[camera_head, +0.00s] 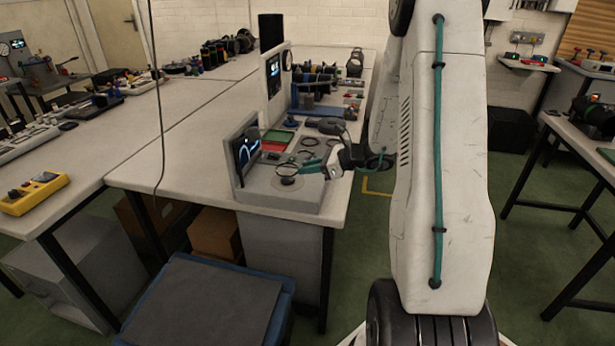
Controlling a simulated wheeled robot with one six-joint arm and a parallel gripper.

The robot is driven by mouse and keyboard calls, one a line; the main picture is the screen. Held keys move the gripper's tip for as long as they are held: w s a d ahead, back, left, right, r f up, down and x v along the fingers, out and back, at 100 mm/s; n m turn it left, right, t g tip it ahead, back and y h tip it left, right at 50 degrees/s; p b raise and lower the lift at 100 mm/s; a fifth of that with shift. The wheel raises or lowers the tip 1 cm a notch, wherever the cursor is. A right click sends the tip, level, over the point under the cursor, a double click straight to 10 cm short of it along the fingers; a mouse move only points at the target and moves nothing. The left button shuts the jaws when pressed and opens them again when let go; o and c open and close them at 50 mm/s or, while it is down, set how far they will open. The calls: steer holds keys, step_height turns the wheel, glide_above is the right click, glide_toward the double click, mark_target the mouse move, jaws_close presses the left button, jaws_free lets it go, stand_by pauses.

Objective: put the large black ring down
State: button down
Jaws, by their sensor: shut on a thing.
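My gripper (300,168) reaches in from the right over the workstation on the bench, its teal fingers pointing left. It is shut on a thin dark ring, which I take for the large black ring (287,169). The ring is small in this view and partly covered by the fingers. A short silvery cylinder (287,180) stands on the grey workstation deck (268,192) right below the fingertips. I cannot tell whether the ring touches the cylinder or hangs just above it. Other dark rings (306,142) lie on the deck behind the fingers.
A tilted screen (247,154) stands at the deck's left edge, close to the fingertips. Green (278,137) and red (274,146) trays and a taller panel (274,80) stand behind.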

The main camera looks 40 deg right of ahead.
mark_target(307, 184)
steer(key=shift+w+f, duration=0.2)
steer(key=shift+f, duration=0.7)
steer(key=shift+w+f, duration=0.15)
steer(key=shift+f, duration=0.75)
steer(key=shift+f, duration=0.1)
steer(key=c, duration=1.3)
jaws_free()
